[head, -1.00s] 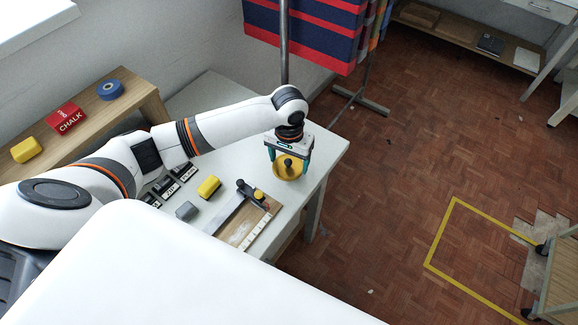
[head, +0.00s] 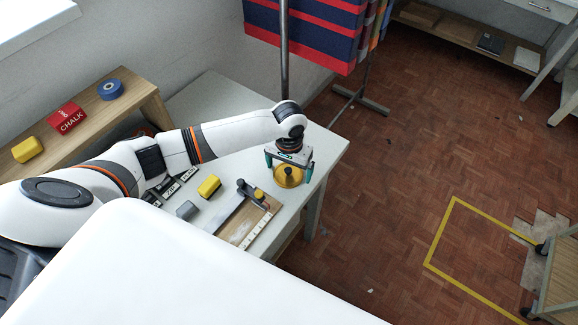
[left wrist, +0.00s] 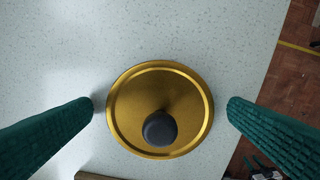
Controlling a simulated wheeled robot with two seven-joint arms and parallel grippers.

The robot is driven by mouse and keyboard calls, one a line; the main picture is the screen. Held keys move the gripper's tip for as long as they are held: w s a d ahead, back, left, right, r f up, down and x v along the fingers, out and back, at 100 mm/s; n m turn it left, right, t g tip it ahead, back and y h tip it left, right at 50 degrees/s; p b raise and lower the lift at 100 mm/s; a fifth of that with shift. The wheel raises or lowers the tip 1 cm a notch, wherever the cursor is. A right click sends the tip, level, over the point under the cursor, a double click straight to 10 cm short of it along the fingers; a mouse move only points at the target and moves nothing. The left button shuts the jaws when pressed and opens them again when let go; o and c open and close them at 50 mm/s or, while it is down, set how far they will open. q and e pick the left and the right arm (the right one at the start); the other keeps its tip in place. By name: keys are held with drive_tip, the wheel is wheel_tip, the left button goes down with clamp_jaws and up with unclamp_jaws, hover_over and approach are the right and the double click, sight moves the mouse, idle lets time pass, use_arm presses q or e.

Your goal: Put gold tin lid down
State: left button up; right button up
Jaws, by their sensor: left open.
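The gold tin lid (head: 288,177) is a round gold disc with a raised rim and a dark knob on top. It lies knob up on the pale table (head: 330,148), near its right edge. In the left wrist view the lid (left wrist: 180,110) is between two green fingers, with a gap on each side. My left gripper (head: 288,168) is open above and around the lid, pointing down; its fingers also show in the left wrist view (left wrist: 162,112). My right gripper is not in view.
A wooden board with a metal strip and dark clamp (head: 248,225) lies left of the lid. A yellow block (head: 209,186), a grey block (head: 187,210) and dark labelled blocks are farther left. The table's right edge is close to the lid.

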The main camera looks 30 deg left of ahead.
sight(289, 168)
use_arm(q)
wheel_tip(289, 168, up, 12)
drive_tip(key=shift+r, duration=0.2)
idle(0.4)
idle(0.4)
